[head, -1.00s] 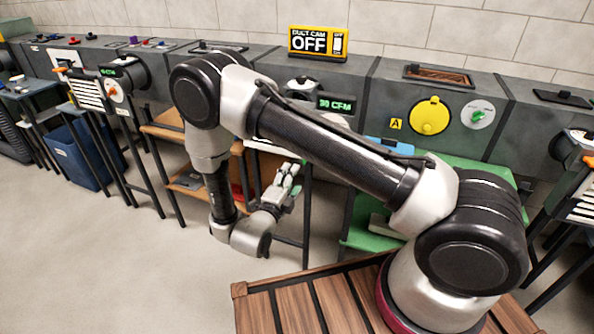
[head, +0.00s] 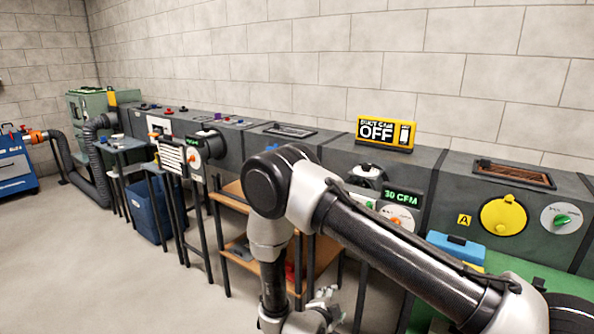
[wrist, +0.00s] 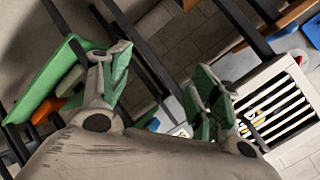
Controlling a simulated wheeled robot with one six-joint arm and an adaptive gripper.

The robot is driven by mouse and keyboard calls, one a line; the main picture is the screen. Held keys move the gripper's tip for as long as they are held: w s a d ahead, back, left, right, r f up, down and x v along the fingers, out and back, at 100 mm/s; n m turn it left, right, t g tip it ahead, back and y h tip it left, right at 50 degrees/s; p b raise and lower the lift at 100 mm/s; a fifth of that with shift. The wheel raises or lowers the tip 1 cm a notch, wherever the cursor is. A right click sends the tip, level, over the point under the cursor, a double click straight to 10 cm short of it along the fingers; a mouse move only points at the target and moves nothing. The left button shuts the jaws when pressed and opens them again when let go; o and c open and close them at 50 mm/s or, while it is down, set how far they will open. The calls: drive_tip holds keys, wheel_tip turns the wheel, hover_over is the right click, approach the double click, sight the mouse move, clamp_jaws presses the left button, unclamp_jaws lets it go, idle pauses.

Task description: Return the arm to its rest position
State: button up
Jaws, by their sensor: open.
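My gripper (wrist: 158,95) is open and empty in the wrist view, its two green-padded fingers spread apart with nothing between them but floor and dark table legs behind. In the head view my gripper (head: 325,300) shows only in part at the bottom edge, below the bent elbow of my arm. My arm (head: 400,250) is folded: the upper link rises to the left from the lower right corner, and the forearm hangs down from the elbow. The lower end of the arm is cut off by the picture's edge.
A long grey duct (head: 445,215) runs along the wall, with a yellow "DUCT CAM OFF" sign (head: 385,133) on top. A wooden shelf stand (head: 232,236) is behind my arm. A blue bin (head: 150,212) stands at the left. The floor (head: 90,275) at front left is clear.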

drive_tip(key=s+a+f+n+g+y, duration=0.3)
drive_tip(key=a+n+g+y, duration=0.1)
drive_tip(key=a+n, duration=0.15)
drive_tip(key=s+r+n+g+y, duration=0.25)
drive_tip(key=r+n, duration=0.25)
drive_tip(key=r, duration=0.3)
drive_tip(key=s+r+n+g+y, duration=0.1)
drive_tip(key=s+r+n+g, duration=0.3)
drive_tip(key=r, duration=0.4)
drive_tip(key=s+d+r+n+t, duration=0.1)
drive_tip(key=s+d+r, duration=0.4)
drive_tip(key=d+r, duration=0.5)
drive_tip(key=s+d+r+t+h, duration=0.1)
drive_tip(key=s+d+r, duration=0.3)
drive_tip(key=d+r, duration=0.6)
drive_tip(key=s+d+r+n+t+h, duration=0.1)
drive_tip(key=s+d+r, duration=0.4)
drive_tip(key=d+r, duration=0.5)
wheel_tip(320, 180, up, 2)
drive_tip(key=shift+s+n+t, duration=0.35)
drive_tip(key=shift+t, duration=0.2)
